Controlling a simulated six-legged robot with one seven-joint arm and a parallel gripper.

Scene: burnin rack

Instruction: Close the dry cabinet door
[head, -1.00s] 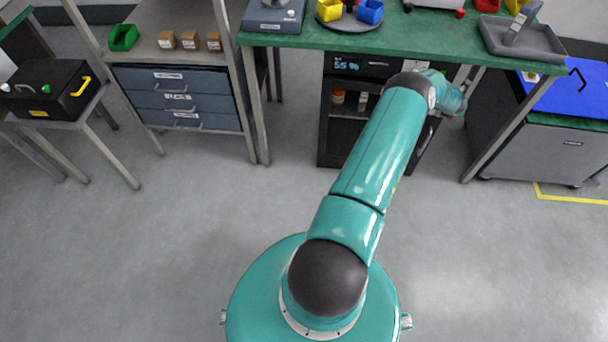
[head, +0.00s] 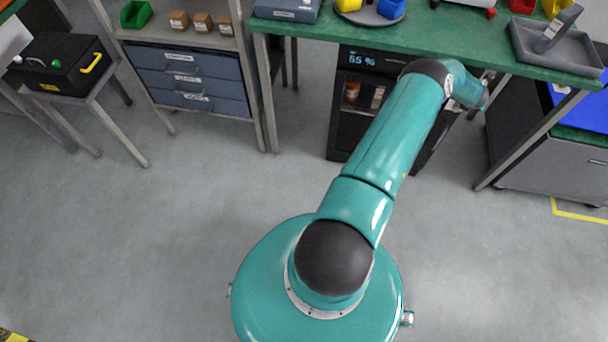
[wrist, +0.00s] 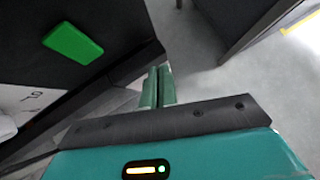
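The dry cabinet (head: 372,60) stands under the green bench, with a lit "55 %" display at its top. Bottles show inside it on a shelf. My arm hides much of its front. A dark part at its right side (head: 428,148) looks like the door, standing somewhat open; its exact angle is hidden. My gripper is at the upper right of the cabinet; its fingertips are hidden in the head view. In the wrist view the two green fingers (wrist: 158,88) are together with nothing seen between them, beside the edge of a dark panel (wrist: 110,25). I cannot tell whether they touch it.
The green bench (head: 300,32) spans above the cabinet, with a grey tray (head: 590,66) on top. A bench leg (head: 525,145) and a grey unit (head: 560,170) stand right of the cabinet. A drawer unit (head: 190,80) is at left. The floor in front is clear.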

